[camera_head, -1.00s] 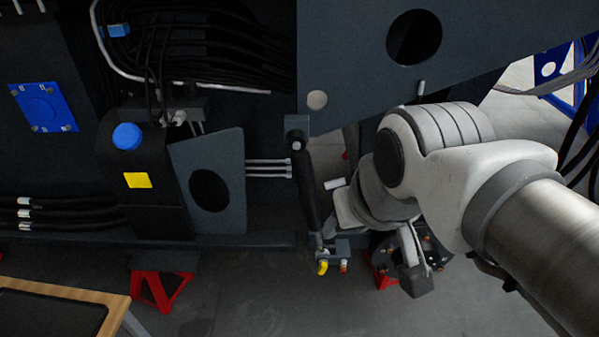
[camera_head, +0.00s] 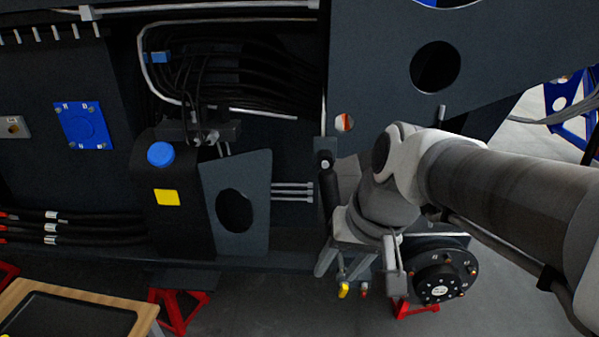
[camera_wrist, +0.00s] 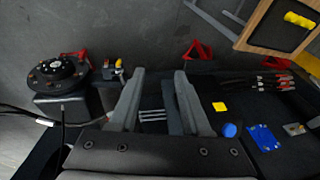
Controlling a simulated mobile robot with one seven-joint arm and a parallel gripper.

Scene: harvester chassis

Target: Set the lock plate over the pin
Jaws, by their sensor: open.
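My gripper (camera_head: 357,272) is open, in front of the lower end of the black cylinder (camera_head: 326,190). In the wrist view its two grey fingers (camera_wrist: 158,82) stand apart with nothing held between them. A small round pin-like end (camera_head: 325,164) shows at the cylinder's top, and a short grey peg (camera_head: 442,113) stands out from the large dark panel. I cannot tell which is the task's pin. No lock plate is clearly recognisable.
A wooden-edged table (camera_head: 78,293) with the black tray stands at lower left. A round black hub (camera_head: 440,277) is right of my gripper. A grey plate with a large hole (camera_head: 258,190) projects left of the cylinder. Red stands (camera_head: 180,307) are below. Open floor lies between.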

